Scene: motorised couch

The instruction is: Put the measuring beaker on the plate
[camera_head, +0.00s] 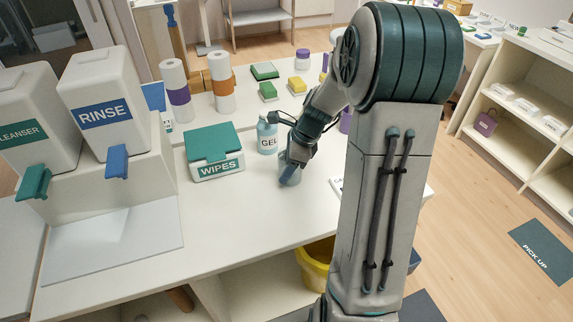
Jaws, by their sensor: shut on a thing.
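My gripper (290,176) points down over the white table, just right of the wipes box and below the gel bottle. It is shut on the measuring beaker (284,162), a small, see-through, greyish vessel partly covered by the fingers. I cannot tell whether the beaker's base touches the table. No round plate is clear in this view. A flat, pale grey panel (115,243) lies in front of the dispensers at the left, and I cannot tell whether it is the plate. My arm covers part of the table to the right.
Cleanser (32,125) and rinse (105,95) dispensers stand at the left. A wipes box (214,152) and a gel bottle (267,135) are close to my gripper. Paper rolls (222,85) and sponges (268,91) stand farther back. The table's front middle (235,225) is clear.

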